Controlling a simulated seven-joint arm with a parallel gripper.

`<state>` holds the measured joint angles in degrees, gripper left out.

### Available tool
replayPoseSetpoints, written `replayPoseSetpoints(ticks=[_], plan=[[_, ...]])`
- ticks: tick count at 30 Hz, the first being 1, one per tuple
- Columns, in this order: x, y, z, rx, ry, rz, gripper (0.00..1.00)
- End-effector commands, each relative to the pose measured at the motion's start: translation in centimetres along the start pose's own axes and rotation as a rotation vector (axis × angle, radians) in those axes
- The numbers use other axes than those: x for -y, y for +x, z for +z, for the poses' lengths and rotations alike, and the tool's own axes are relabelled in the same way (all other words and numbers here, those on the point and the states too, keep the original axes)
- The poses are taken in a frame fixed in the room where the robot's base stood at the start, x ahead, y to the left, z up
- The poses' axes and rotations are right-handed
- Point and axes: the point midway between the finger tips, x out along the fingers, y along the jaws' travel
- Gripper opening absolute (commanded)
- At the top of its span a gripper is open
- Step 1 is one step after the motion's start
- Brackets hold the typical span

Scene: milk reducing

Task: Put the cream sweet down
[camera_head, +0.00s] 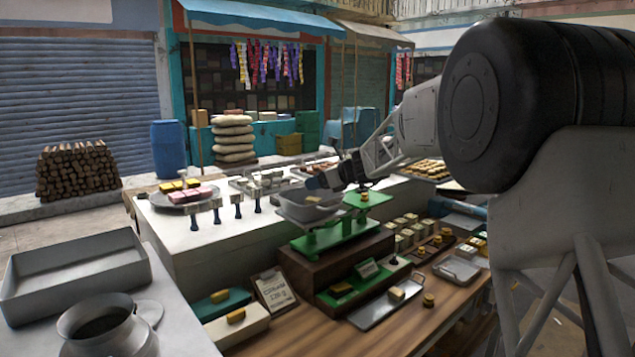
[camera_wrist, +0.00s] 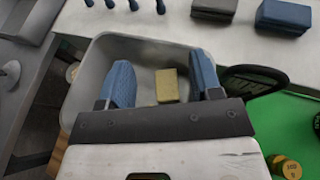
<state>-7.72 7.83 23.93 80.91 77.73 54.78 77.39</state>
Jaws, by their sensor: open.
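The cream sweet (camera_wrist: 167,86), a small yellowish block, lies in the grey metal pan (camera_wrist: 88,75) in the wrist view. My gripper (camera_wrist: 160,64) is open above the pan, with one blue finger on each side of the sweet. There is a gap between the sweet and each finger. In the head view, my gripper (camera_head: 318,183) is over the pan (camera_head: 297,213) on the left side of the green balance scale (camera_head: 328,238). A small brass weight (camera_head: 364,195) stands on the scale's right plate.
A plate of pink and yellow sweets (camera_head: 181,195) stands on the white counter left of the scale. A metal tray with a pale sweet (camera_head: 396,294) lies in front. An empty grey tray (camera_head: 75,277) and a metal can (camera_head: 103,329) are at the left.

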Motion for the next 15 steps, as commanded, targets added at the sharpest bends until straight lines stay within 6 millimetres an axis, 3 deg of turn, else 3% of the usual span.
replayPoseSetpoints(ticks=[11, 15], plan=[[0.0, -0.4, 1.0, 0.0, -0.001, 0.0, 0.59], [0.1, -1.9, 1.1, 0.0, 0.0, -0.003, 0.59]])
